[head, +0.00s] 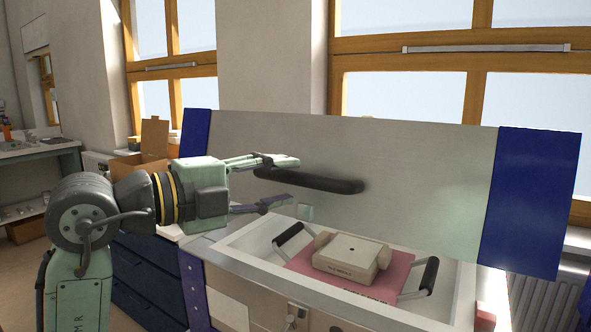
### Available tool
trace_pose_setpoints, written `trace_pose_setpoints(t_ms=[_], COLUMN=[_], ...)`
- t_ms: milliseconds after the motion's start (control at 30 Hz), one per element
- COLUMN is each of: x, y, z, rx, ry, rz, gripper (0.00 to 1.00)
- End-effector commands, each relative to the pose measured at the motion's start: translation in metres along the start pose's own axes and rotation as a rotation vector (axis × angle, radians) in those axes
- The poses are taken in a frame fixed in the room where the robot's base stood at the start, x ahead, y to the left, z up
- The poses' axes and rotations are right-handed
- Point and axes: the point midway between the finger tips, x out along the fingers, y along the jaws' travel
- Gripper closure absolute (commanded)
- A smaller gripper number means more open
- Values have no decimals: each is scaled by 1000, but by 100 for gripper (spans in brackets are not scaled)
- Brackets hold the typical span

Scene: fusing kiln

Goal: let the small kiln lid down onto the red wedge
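The kiln lid (420,180) is a wide grey panel with dark blue ends, raised and tilted above the open kiln body (228,262). A black bar handle (325,184) runs across its front face. My gripper (283,182) comes from the left with its fingers apart, one above and one below the handle's left end. I cannot tell whether either finger touches the handle. A small red block (486,316), apparently the wedge, shows at the kiln's front right rim; its lower part is cut off by the picture edge.
Inside the kiln, a pink board (306,262) with black-gripped side handles bears a cream block (345,262). Dark blue drawers (140,275) stand at the left, below my arm. A cardboard box (153,140) is behind my arm. Windows and a radiator line the back wall.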

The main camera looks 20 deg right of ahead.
Motion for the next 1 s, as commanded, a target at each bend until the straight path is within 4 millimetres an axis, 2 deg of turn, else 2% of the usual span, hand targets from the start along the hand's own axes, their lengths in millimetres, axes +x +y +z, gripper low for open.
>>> trace_pose_setpoints(t_ms=[100, 233, 633, 1000], x=[20, 34, 40, 40], y=[-2, -2, 0, 0], z=[-1, 0, 0, 0], rx=[0, 0, 0, 0], ry=[1, 0, -1, -1], rz=[0, -1, -2, -2], gripper=[62, 62, 63, 87])
